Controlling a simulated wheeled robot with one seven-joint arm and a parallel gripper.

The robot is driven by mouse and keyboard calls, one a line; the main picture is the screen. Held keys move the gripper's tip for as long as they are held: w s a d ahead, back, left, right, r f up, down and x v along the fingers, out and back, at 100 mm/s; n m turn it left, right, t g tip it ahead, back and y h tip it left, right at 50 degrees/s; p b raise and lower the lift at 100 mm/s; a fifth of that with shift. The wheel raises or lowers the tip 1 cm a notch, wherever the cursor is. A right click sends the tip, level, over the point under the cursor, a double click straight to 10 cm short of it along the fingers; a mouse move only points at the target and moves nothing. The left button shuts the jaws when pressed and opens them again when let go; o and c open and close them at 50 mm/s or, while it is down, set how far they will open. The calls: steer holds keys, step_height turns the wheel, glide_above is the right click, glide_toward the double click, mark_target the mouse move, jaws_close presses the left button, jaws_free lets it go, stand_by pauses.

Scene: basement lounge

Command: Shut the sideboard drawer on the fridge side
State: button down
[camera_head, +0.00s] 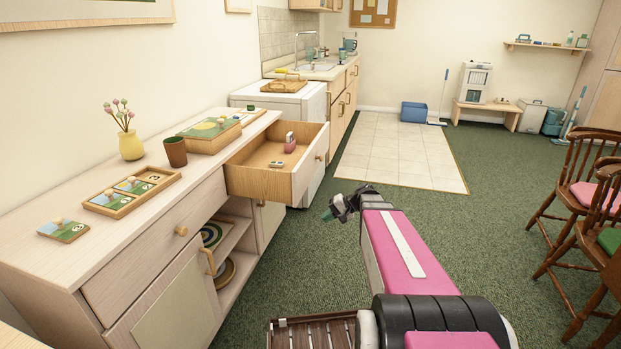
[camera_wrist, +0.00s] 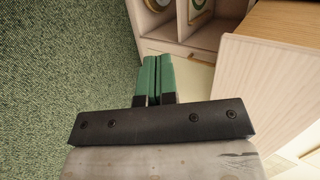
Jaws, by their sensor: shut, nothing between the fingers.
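The sideboard (camera_head: 58,262) runs along the left wall. Its far drawer (camera_head: 307,172), on the side of the white fridge (camera_head: 310,98), is pulled well out, with a small reddish item (camera_head: 290,143) and a small flat piece (camera_head: 277,164) inside. The near drawer (camera_head: 155,243) is shut. My gripper (camera_head: 328,215) is shut and empty, in front of and a little right of the open drawer's front, apart from it in the head view. In the wrist view my green fingers (camera_wrist: 156,75) are together, and the drawer's pale front (camera_wrist: 265,90) is at the right.
Open shelves with plates (camera_head: 212,235) lie below the drawers. A yellow vase (camera_head: 131,146), a brown cup (camera_head: 175,152) and a wooden tray (camera_head: 168,178) stand on the sideboard top. Chairs (camera_head: 570,190) stand at the right. Green carpet (camera_head: 270,290) lies clear between.

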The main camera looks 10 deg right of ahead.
steer(key=w+d+r+m+t+y, duration=0.1)
steer(key=w+d+r+t+y, duration=0.45)
steer(key=w+d+r, duration=0.35)
glide_toward(305, 176)
steer(key=shift+g+y, duration=0.25)
steer(key=shift+g, duration=0.1)
steer(key=x, duration=0.7)
steer(key=shift+w+a, duration=0.1)
steer(key=shift+a, duration=0.15)
steer(key=shift+a, duration=0.15)
steer(key=x, duration=2.9)
steer(key=shift+w+a+r, duration=0.15)
steer(key=shift+r, duration=0.05)
steer(key=shift+w+a, duration=0.1)
steer(key=shift+a, duration=0.05)
